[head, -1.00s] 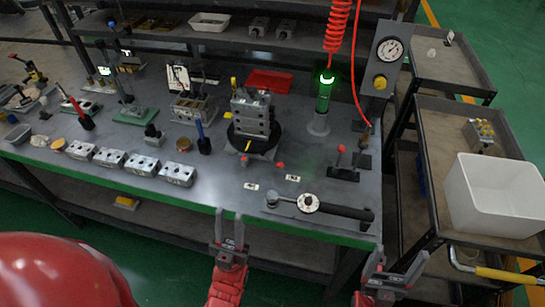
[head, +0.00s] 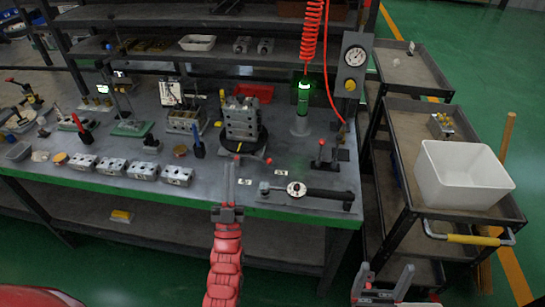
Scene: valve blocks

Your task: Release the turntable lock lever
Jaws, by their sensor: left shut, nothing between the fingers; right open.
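The turntable (head: 262,141) is a dark round plate on the bench, with a grey metal valve block (head: 241,118) standing upright on it. A small red knob (head: 268,161) shows at its front right, and a second small red part shows at its front edge. Which is the lock lever I cannot tell. My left gripper (head: 231,168) is shut and empty, with its fingertips over the bench just in front of the turntable. Whether they touch anything is unclear. My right gripper (head: 383,275) is open and empty, low in front of the bench's right end.
A dark long-handled tool (head: 325,194) lies at the bench's front right. A black stand with a red-knobbed lever (head: 321,153) is behind it. Several metal blocks (head: 143,170) line the front left. A cart with a white bin (head: 460,180) stands at right.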

